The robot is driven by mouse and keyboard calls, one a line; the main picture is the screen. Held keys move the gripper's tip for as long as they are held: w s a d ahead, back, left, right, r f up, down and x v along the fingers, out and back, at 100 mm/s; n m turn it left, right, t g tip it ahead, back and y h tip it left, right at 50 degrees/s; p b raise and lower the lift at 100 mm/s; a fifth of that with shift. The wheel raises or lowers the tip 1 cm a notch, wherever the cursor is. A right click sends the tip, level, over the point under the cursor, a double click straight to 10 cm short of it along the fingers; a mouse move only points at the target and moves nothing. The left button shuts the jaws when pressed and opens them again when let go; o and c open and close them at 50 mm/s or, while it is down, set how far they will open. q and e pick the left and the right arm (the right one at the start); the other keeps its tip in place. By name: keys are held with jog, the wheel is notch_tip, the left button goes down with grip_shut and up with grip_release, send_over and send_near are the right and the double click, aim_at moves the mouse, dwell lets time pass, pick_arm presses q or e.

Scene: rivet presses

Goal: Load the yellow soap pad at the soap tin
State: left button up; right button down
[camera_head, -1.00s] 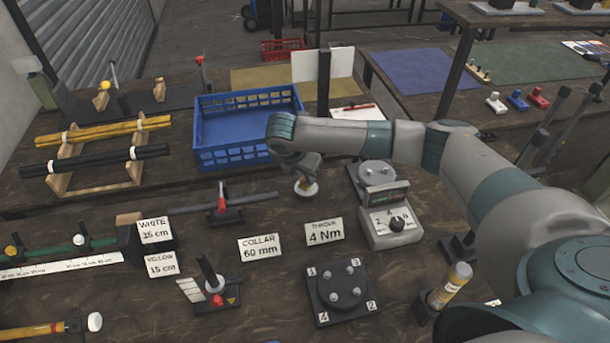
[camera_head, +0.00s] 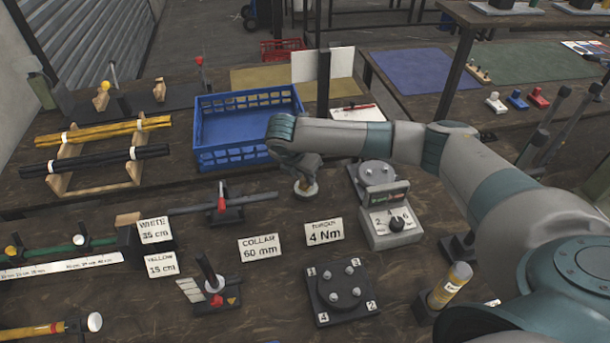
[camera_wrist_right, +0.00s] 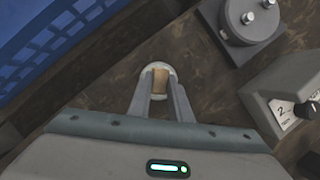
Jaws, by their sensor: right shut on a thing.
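My right gripper (camera_wrist_right: 160,98) points down over the bench in front of the blue crate. Its fingers are shut on a small tan-yellow block (camera_wrist_right: 161,80), which I take to be the soap pad. A round white-rimmed thing (camera_wrist_right: 146,74), probably the soap tin, lies around or just under the block. It also shows in the head view (camera_head: 306,193), below my right gripper (camera_head: 305,180). I cannot tell whether the block touches the tin's bottom or is held just above it. My left gripper is not in view.
The blue crate (camera_head: 246,151) stands behind and left of the gripper. A grey dial box (camera_head: 391,222) and a round bolted fixture (camera_head: 376,173) stand close on the right. Label cards and a dark bolt plate (camera_head: 340,292) lie in front. Some bare bench surrounds the tin.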

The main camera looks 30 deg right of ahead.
jog(key=shift+f, duration=0.3)
dwell(0.4)
jog(key=shift+s+f+p, duration=0.1)
jog(key=shift+f+p, duration=0.05)
jog(key=shift+p, duration=0.3)
dwell(2.8)
notch_tip(320, 180, up, 7)
jog(key=p, duration=0.8)
dwell(0.3)
dwell(0.8)
